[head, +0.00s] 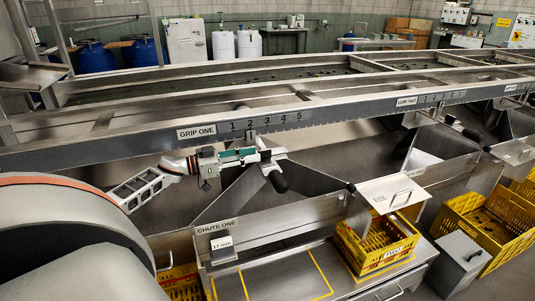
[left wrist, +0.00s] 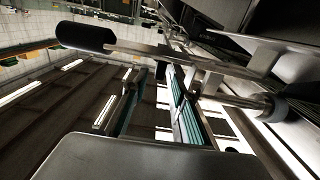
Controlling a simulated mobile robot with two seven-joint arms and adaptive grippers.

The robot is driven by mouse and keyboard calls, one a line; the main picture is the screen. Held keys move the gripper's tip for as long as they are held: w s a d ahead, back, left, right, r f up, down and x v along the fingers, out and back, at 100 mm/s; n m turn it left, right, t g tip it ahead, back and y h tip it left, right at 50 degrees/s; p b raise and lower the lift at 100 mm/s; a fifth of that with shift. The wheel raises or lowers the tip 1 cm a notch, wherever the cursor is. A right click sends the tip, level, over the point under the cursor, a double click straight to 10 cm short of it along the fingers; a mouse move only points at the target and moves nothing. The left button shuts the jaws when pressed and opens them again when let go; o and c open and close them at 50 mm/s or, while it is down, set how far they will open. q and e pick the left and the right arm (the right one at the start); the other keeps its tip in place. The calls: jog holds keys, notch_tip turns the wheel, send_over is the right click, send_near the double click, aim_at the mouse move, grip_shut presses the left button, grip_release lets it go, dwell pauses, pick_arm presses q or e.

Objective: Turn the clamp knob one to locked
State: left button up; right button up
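The GRIP ONE clamp knob (head: 278,181) is a lever with a dark grip, below the numbered scale in the head view. The left wrist view shows a black grip (left wrist: 86,37) on a metal bar that crosses just past my fingertips to a dark round end at the right. My left gripper (head: 252,155) is beside the clamp in the head view. Its teal-padded fingers stand apart in the left wrist view (left wrist: 158,95), with nothing seen held between them. Whether a fingertip touches the bar I cannot tell. My right gripper is not in view.
A steel rail (head: 350,109) with the GRIP ONE scale runs above the clamp. Below are the CHUTE ONE panel (head: 270,234), yellow crates (head: 375,255) and a flap with a handle (head: 393,191). Sloping steel plates flank the clamp.

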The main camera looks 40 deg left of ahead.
aim_at(265, 150)
pick_arm(q)
jog(key=shift+b+x, duration=0.3)
jog(key=shift+x, duration=2.45)
grip_shut()
